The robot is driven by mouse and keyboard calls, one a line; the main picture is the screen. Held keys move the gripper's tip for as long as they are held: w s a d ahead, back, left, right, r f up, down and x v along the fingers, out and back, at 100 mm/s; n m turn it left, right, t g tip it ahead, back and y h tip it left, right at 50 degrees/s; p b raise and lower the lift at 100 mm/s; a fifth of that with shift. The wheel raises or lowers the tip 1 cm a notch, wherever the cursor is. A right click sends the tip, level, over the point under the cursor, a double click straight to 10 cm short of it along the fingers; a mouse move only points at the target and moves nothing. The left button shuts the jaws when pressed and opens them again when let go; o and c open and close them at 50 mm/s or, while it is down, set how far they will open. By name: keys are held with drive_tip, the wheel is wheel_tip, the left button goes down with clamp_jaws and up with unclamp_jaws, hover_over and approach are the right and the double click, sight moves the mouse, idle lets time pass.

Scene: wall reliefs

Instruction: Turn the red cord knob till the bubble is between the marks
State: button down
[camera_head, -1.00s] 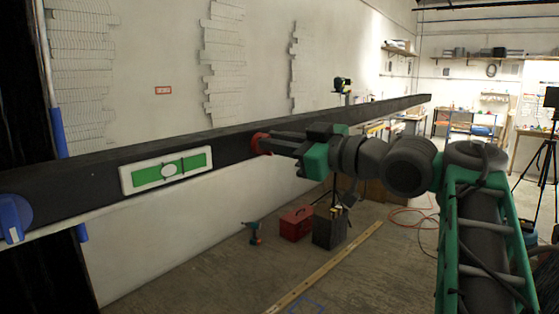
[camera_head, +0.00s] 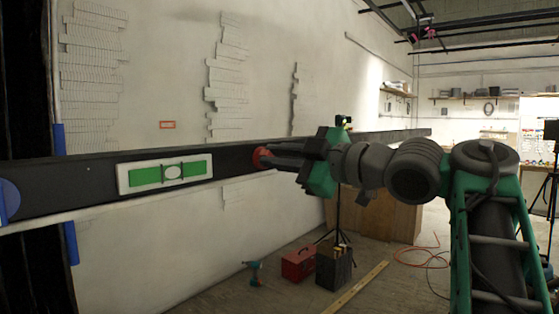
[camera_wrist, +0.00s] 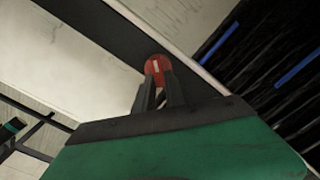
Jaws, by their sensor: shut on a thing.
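The red knob (camera_head: 260,158) sits on a long dark beam (camera_head: 60,188) along the wall. My gripper (camera_head: 268,157) is shut on it and partly hides it. In the wrist view the knob (camera_wrist: 156,66) shows a white stripe, with my fingers (camera_wrist: 159,84) against its lower side. Left of the knob, the beam carries a white-framed level with a green vial (camera_head: 195,168). Its pale bubble (camera_head: 173,171) is near the vial's middle, at the marks. The picture is too small to tell if it lies fully between them.
A red toolbox (camera_head: 298,264), a dark box (camera_head: 334,268) and a drill (camera_head: 255,273) stand on the floor below. A wooden cabinet (camera_head: 390,218) is behind my arm. The wall above the beam carries pale reliefs (camera_head: 228,75).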

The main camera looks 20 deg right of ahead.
drive_tip(key=c, duration=1.4)
unclamp_jaws()
